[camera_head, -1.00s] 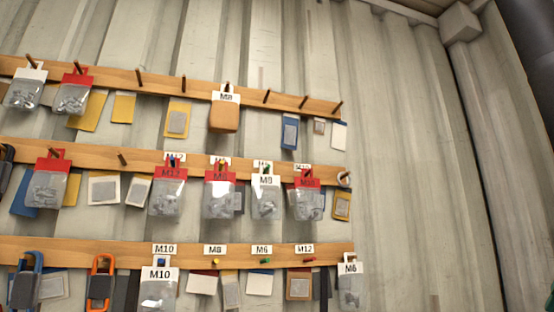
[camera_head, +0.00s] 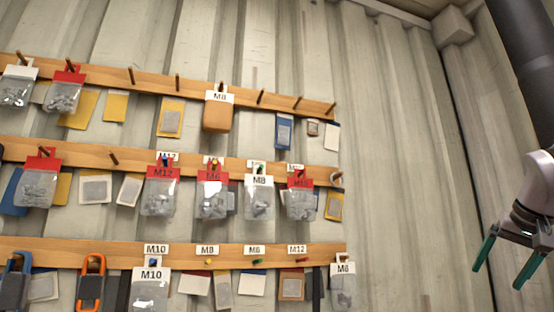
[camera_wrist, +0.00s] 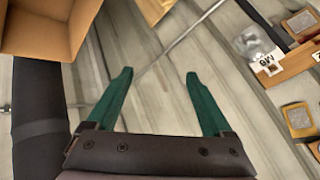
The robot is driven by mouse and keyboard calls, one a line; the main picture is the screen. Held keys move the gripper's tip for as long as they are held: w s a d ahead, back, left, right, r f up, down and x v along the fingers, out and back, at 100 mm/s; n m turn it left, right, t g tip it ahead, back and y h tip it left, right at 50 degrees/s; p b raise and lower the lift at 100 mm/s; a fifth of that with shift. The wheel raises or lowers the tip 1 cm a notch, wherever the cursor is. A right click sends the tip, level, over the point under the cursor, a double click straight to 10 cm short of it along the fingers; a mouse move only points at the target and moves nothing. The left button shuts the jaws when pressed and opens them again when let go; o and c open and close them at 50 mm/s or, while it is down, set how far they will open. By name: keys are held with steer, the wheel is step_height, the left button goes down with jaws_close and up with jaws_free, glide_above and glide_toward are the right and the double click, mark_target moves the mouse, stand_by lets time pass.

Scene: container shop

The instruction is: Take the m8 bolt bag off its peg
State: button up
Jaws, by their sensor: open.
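A clear bag of grey bolts with a white header reading M8 (camera_head: 259,203) hangs from a peg on the middle wooden rail (camera_head: 82,157). Red-header bags hang on both sides of it; the left one (camera_head: 212,204) has a header too blurred to read surely. My gripper (camera_head: 499,278) is at the far right, open and empty, well away from the M8 bag. Its two green fingers are also apart in the wrist view (camera_wrist: 159,75). The wrist view shows one white-header bag (camera_wrist: 252,42) at upper right, its label hard to read.
A brown block under an M8 tag (camera_head: 218,117) hangs on the top rail (camera_head: 148,79). A white-header M10 bag (camera_head: 150,290) and carabiners (camera_head: 91,284) hang low. A cardboard box (camera_wrist: 45,30) is upper left in the wrist view. The wall right of the rails (camera_head: 400,180) is bare.

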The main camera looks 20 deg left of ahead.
steer(key=w+a+r+n+t, duration=0.2)
steer(key=w+a, duration=0.9)
steer(key=a, duration=0.1)
steer(key=w+a+r+n+t, duration=0.1)
steer(key=a+r, duration=0.2)
steer(key=a, duration=0.4)
steer(key=a+r+n+t, duration=0.1)
steer(key=a+r, duration=0.2)
steer(key=a, duration=0.4)
steer(key=n+t+y, duration=0.2)
steer(key=n+y, duration=0.5)
steer(key=y, duration=0.1)
glide_toward(260, 168)
steer(key=shift+d+x, duration=0.2)
steer(key=shift+x, duration=2)
steer(key=shift+r+x, duration=0.15)
steer(key=shift+x, duration=1.95)
steer(key=shift+r+x, duration=0.15)
steer(key=shift+x, duration=1.9)
steer(key=shift+w+d, duration=0.1)
